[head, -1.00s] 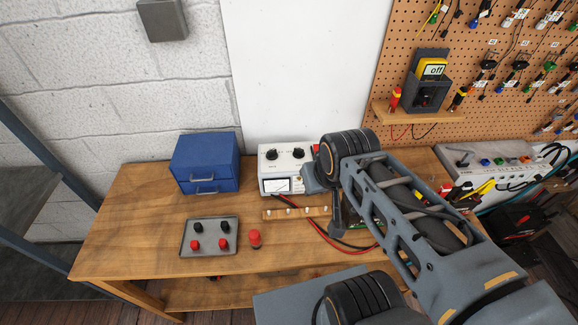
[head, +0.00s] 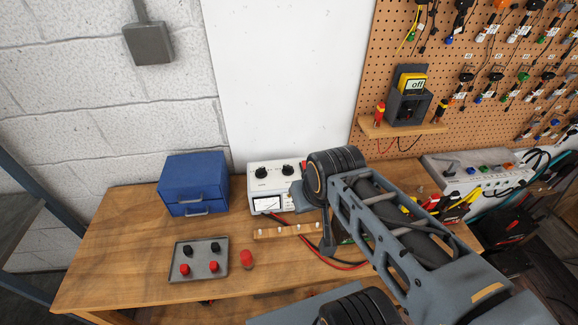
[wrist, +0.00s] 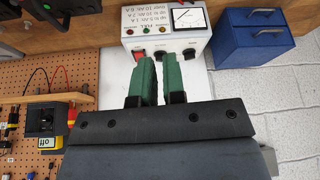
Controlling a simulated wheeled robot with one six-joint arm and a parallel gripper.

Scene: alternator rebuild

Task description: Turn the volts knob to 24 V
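The white power unit (head: 272,187) stands on the bench against the white panel, with dark knobs on its upper face and a meter below. The wrist view shows it upside down (wrist: 166,38), with two dark knobs, a right one (wrist: 188,52) and a middle one (wrist: 160,54), and a red part (wrist: 138,57) beside them. I cannot read which knob is volts, or its setting. My gripper (wrist: 160,76) is open and empty, its green fingers apart near the knobs. Contact with a knob is not clear. In the head view my arm covers the unit's right side.
A blue drawer box (head: 193,184) stands left of the unit. A wooden strip with pegs (head: 285,231) and red and black leads (head: 345,265) lie in front. A grey tray (head: 199,276) holds red and black caps. A yellow meter reading off (head: 412,84) hangs on the pegboard.

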